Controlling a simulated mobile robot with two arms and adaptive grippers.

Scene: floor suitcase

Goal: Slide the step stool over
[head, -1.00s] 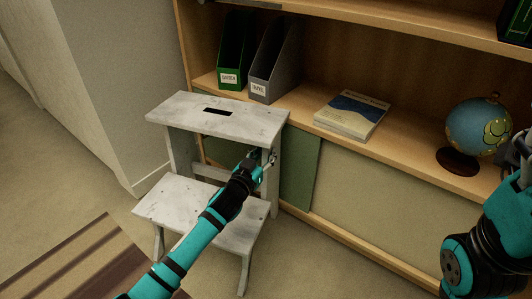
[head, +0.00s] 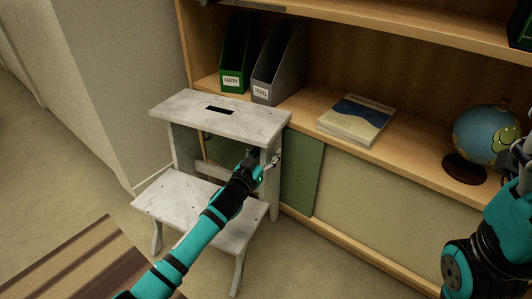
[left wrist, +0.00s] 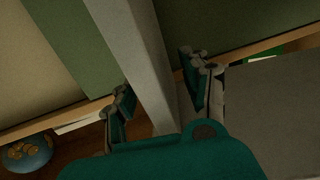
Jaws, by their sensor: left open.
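The step stool (head: 220,112) is whitish and worn, with a slotted top and a lower step (head: 205,210). It stands on the floor before the shelf unit. My left gripper (head: 268,165) is at the stool's right upright, below the top. In the left wrist view, a pale upright (left wrist: 138,60) of the stool runs between the two spread fingers of my left gripper (left wrist: 160,85). The gripper is open; I cannot tell whether either finger touches the upright. My right gripper (head: 523,155) shows only partly at the right edge, near the globe, its fingers unclear.
The shelf unit (head: 375,215) stands close behind the stool, holding a green file box (head: 236,50), a grey file box (head: 278,62), a book (head: 357,118) and a globe (head: 485,135). A pale cabinet side (head: 120,80) is at left. A striped rug (head: 90,265) lies front left.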

